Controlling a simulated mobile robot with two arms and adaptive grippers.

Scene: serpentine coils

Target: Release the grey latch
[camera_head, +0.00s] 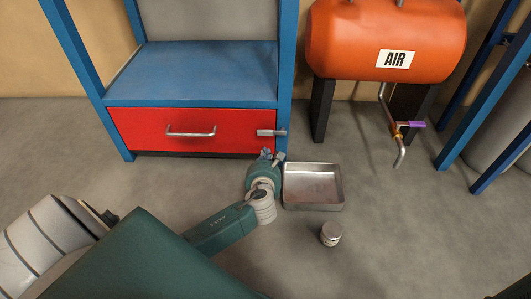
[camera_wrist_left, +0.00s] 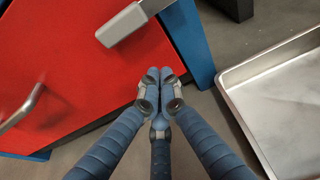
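The grey latch (camera_head: 270,132) is a small bar lying horizontally across the right edge of the red drawer (camera_head: 150,122) and onto the blue post beside it. In the left wrist view the latch (camera_wrist_left: 124,24) is at the top, above the fingertips and a little to their left. My left gripper (camera_head: 272,155) is low in front of the drawer's right end, just below the latch and apart from it. In the left wrist view the blue fingers of the left gripper (camera_wrist_left: 160,82) are drawn together, with nothing seen between them. My right gripper is not in view.
A metal tray (camera_head: 313,205) lies on the floor right of my left gripper. A small round metal can (camera_head: 331,234) stands in front of it. An orange air tank (camera_head: 385,40) with a purple-handled valve (camera_head: 411,125) is at the right. The drawer has a metal handle (camera_head: 190,133).

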